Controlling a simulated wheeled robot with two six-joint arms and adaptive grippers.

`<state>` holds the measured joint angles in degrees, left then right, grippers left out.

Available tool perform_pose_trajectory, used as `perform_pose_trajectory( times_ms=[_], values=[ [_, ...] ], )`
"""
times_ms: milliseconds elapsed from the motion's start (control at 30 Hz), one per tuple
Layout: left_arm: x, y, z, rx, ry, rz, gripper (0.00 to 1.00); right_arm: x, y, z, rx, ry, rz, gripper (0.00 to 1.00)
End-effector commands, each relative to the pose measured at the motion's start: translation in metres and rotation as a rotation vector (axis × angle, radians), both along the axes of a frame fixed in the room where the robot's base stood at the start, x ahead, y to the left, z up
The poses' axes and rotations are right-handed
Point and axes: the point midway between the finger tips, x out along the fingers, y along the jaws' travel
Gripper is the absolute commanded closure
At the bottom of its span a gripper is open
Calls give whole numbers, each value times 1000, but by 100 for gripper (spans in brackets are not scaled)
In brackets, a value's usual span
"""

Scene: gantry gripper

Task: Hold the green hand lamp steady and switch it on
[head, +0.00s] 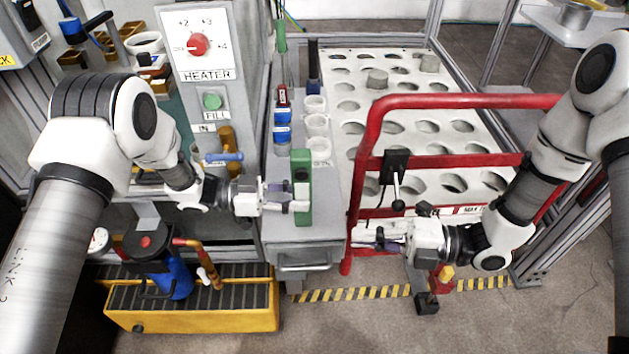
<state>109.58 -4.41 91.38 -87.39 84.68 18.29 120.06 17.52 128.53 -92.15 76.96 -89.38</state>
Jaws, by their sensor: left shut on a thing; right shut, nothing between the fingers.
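The green hand lamp (302,176) stands upright near the front of the grey cabinet top, left of the red rail. My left gripper (296,198) reaches it from the left and is shut on its lower part. The fingers cover some of the lamp there. I cannot make out the lamp's switch or whether it is lit. My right gripper (360,246) is shut and empty, to the right of and lower than the lamp, in front of the red rail.
A red rail (455,101) with a black lever box (396,164) stands right of the lamp, before a white panel (349,68) with round holes. White cups (317,124) and small blue-and-white containers stand behind the lamp. The heater panel (207,58) is at left, a yellow drip tray (205,319) below.

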Motion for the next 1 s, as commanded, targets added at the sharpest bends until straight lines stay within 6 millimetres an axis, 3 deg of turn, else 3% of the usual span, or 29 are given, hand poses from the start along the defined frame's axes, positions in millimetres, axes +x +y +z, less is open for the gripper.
perform_pose_trajectory(
  times_ms=[33, 167, 567, 767, 1000],
  values=[
    [0, 0, -1, 1, 0, 0, 90, 10, -7, 23, 17, -72, 4, 100],
    [0, 0, -1, 1, 0, 0, 90, 24, -15, 51, 32, -140, -27, 100],
    [0, 0, 0, 0, 0, 0, 90, 25, -11, 53, 28, -143, -25, 100],
    [0, 0, 0, 0, 0, 0, 90, 29, 13, 51, 24, -141, -20, 100],
    [0, 0, 0, 1, 0, 0, 90, 40, 63, 51, 24, -144, -18, 100]
  ],
)
